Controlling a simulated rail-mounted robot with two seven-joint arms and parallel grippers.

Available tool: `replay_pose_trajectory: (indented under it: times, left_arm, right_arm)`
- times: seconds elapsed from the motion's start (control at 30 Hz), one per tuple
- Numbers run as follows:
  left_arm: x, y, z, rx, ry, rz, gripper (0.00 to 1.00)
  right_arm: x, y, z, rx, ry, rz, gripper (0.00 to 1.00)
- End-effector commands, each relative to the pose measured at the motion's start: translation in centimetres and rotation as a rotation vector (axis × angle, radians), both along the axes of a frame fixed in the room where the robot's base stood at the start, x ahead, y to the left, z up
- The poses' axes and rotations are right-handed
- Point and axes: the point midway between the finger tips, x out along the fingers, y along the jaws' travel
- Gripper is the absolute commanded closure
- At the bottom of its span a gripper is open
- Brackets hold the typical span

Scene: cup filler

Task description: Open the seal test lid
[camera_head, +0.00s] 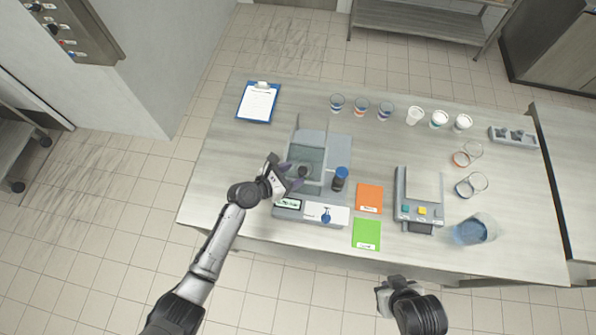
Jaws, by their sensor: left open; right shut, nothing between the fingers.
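The seal test device (297,213) is a grey unit left of the table's middle, with a small display and a white label on its front. A grey translucent panel, seemingly its lid (311,134), rises at the back of the chamber; its exact angle is hard to tell. A dark round thing (303,170) shows in the chamber area. My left gripper (291,176) is open at the device's left side, close to the chamber; I cannot tell whether it touches. My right gripper (384,298) is shut and empty, off the table's front edge.
A dark bottle with a blue cap (340,178) stands just right of the chamber. Orange (369,198) and green (366,234) cards lie further right, then a scale-like device (418,212) and a pitcher (474,230). Several cups (386,112) line the back.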

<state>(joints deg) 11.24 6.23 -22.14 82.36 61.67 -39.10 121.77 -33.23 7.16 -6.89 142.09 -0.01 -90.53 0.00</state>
Motion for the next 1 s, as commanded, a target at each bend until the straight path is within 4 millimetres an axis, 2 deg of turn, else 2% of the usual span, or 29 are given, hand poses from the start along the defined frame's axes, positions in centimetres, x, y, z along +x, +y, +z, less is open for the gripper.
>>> replay_pose_trajectory:
  times: [0.23, 0.67, 1.0]
  left_arm:
    - [1.2, -1.7, -0.8, -0.001, 0.0, 0.0, 0.43]
    - [1.5, -2.0, -1.0, 0.0, 0.0, 0.0, 0.43]
    - [1.5, -2.0, -1.0, 0.0, 0.0, 0.0, 0.76]
  right_arm:
    - [0.0, 0.0, -0.4, -0.001, 0.0, 0.001, 1.0]
    - [0.0, 0.2, -0.4, 0.005, 0.0, -0.004, 1.0]
    - [0.0, 0.3, -0.4, 0.009, 0.0, -0.006, 1.0]
